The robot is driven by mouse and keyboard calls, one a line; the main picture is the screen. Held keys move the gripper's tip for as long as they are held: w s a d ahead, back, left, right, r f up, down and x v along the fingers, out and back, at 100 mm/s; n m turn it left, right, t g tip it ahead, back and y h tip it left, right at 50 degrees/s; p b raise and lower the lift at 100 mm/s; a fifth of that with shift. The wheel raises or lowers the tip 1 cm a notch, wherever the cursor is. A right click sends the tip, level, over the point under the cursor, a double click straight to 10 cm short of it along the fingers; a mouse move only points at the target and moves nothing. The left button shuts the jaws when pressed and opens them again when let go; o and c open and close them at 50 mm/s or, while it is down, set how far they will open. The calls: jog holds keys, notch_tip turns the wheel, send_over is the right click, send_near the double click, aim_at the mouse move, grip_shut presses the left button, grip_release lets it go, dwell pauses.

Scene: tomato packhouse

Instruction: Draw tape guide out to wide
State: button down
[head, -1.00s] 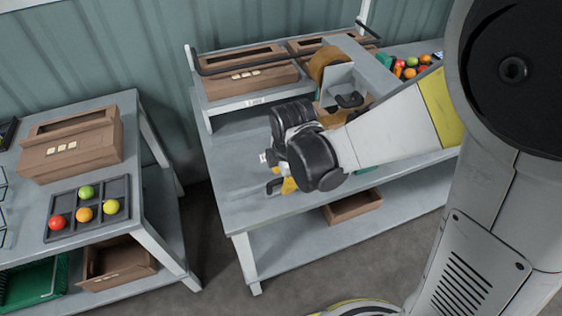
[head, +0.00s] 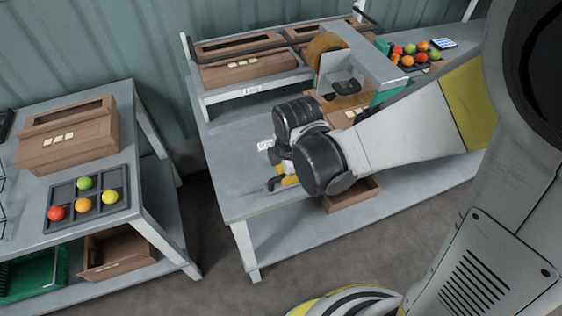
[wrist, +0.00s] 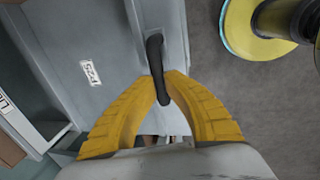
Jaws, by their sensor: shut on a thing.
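My gripper (wrist: 168,86) is shut on a black bar-shaped handle (wrist: 155,52) in the wrist view. The yellow fingers meet around its lower part, and its upper part sticks out beyond them along a grey strip. I take the handle to be the tape guide's, but the frames do not make that certain. In the head view my gripper (head: 286,181) is low over the bench's front left part, its yellow tips partly hidden by the black wrist joints. The tape machine (head: 350,62), with a brown tape roll (head: 324,46), stands behind it; my arm hides part of its lower side.
The grey bench (head: 232,150) carries a raised shelf with brown cartons (head: 245,66) and a tomato tray (head: 431,64) at the back right. A left table (head: 150,205) holds a carton and a tray with several tomatoes. A floor gap separates the tables.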

jog(key=shift+s+f, duration=0.15)
jog(key=c, duration=1.4)
grip_release()
jog(key=v, duration=1.2)
jog(key=shift+d, duration=0.15)
jog(key=s+d+r+m+t, duration=0.2)
jog(key=d+m, duration=0.4)
jog(key=m, duration=0.4)
jog(key=s+d+r+m+t, duration=0.2)
jog(key=d+m, duration=0.4)
jog(key=m, duration=0.5)
jog(key=shift+d+r+t+h, duration=0.3)
jog(key=shift+d+r+t, duration=0.05)
jog(key=shift+r+t, duration=0.1)
